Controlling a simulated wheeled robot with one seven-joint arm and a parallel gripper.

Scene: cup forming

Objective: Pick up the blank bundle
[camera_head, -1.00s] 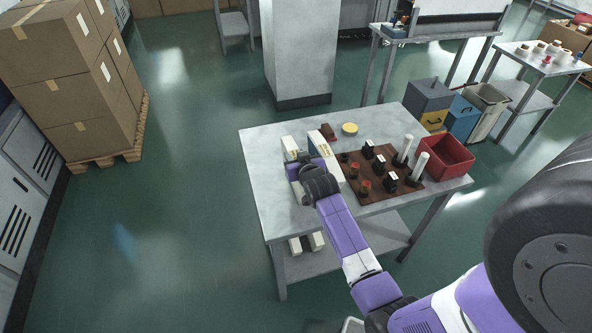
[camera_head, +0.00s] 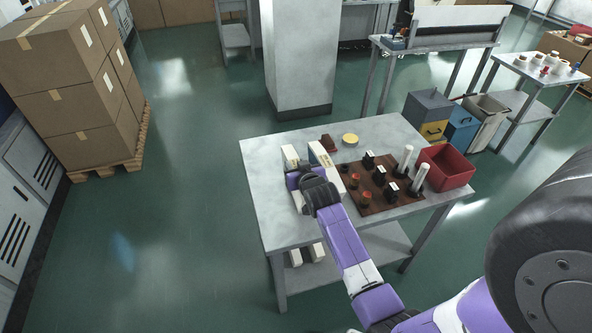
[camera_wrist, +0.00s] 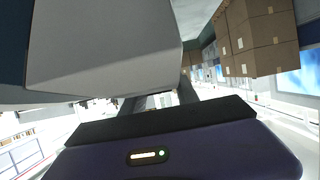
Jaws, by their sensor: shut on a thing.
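My gripper (camera_head: 296,178) is over the left part of the grey table, shut on a pale block that I take for the blank bundle (camera_head: 298,202). In the head view the gripper covers most of it, and only a small pale part shows below the jaws. In the wrist view the bundle (camera_wrist: 105,45) is a large, smooth grey-white block filling the upper left, close to the camera. The dark fingers of the gripper (camera_wrist: 160,100) are partly hidden behind it. I cannot tell whether the bundle touches the table.
On the table (camera_head: 262,190) a white block (camera_head: 290,156) and a long pale box (camera_head: 323,158) stand close beyond my gripper. To the right are a brown board (camera_head: 372,208) with posts and small parts, a yellow disc (camera_head: 350,139) and a red bin (camera_head: 446,168).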

